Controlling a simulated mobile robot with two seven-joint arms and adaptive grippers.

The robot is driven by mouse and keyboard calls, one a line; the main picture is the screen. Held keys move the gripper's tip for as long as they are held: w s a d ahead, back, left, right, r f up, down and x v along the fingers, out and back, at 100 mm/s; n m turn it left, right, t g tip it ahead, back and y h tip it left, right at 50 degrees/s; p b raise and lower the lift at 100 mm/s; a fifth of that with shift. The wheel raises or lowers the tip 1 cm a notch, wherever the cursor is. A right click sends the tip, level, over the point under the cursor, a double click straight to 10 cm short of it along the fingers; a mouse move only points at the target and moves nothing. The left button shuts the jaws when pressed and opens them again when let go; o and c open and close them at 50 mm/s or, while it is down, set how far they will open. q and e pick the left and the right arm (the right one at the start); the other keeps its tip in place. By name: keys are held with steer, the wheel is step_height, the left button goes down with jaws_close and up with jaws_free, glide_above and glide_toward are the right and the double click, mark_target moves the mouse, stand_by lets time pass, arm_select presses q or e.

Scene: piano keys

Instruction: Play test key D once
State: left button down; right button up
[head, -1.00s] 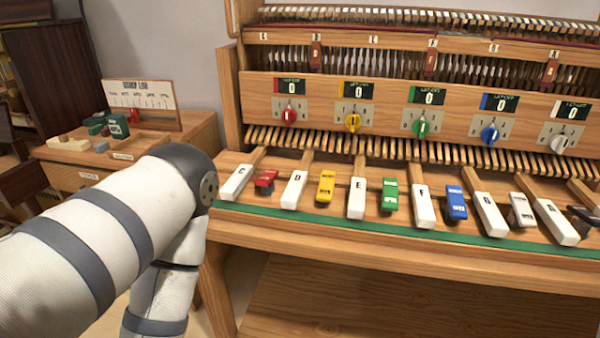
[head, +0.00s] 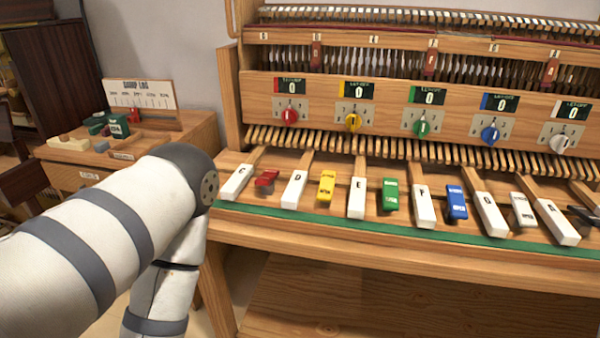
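The white D key (head: 294,190) lies in the front row of the wooden piano test bench, between the red block and the yellow block. It sits level with the other white keys, and nothing touches it. My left arm (head: 110,235) comes in from the left and bends down in front of the bench's left end; its gripper is out of view. A small dark piece (head: 584,215) at the right edge, beside the A key (head: 556,222), looks like the tip of my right gripper. Most of it is cut off, so I cannot tell its opening.
White keys C (head: 237,182), E (head: 357,198) and F (head: 423,206) stand in the same row, with coloured blocks between. Above are several dials (head: 353,122) under displays reading 0. A side desk (head: 180,133) stands at left. The space above the keys is clear.

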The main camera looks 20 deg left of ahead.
stand_by(0.5)
jaws_close()
stand_by(1.2)
